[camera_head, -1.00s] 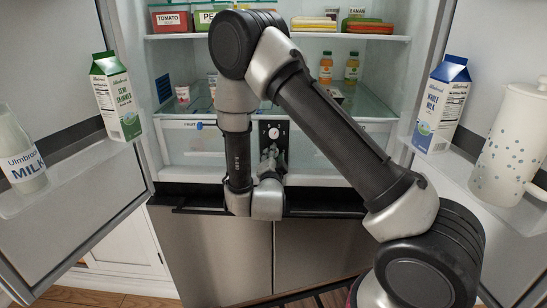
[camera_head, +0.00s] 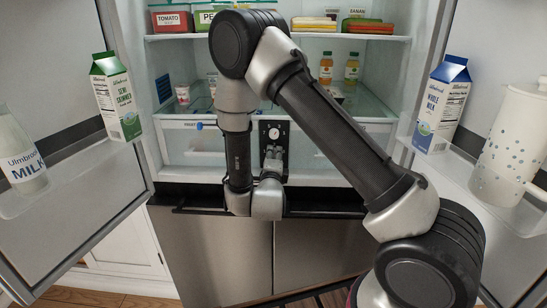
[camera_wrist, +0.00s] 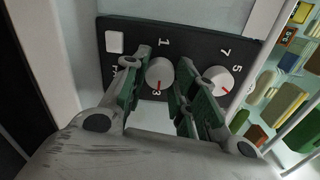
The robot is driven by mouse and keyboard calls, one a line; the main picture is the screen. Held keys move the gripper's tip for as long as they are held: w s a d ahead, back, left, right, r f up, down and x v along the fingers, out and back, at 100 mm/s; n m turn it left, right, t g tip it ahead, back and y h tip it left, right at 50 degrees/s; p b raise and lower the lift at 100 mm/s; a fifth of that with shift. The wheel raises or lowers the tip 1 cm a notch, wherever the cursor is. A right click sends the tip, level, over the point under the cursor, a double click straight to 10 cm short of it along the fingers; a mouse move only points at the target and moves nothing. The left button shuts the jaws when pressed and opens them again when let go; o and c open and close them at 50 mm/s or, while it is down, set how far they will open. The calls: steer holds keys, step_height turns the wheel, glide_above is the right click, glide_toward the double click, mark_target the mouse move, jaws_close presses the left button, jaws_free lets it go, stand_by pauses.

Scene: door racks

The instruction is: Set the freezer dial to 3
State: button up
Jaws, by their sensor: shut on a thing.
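Lettering at the panel's left is partly hidden. In the head view, my gripper (camera_head: 273,160) is in front of the panel (camera_head: 265,136) inside the fridge.
The fridge doors stand open. A green milk carton (camera_head: 116,97) and a bottle (camera_head: 22,155) are on the left door; a blue carton (camera_head: 441,105) and a white jug (camera_head: 512,145) are on the right. Shelves hold food, including juice bottles (camera_head: 351,69). A drawer (camera_head: 345,130) flanks the panel.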

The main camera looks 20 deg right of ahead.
steer(key=shift+f+m, duration=0.1)
steer(key=shift+m, duration=0.2)
stand_by(0.4)
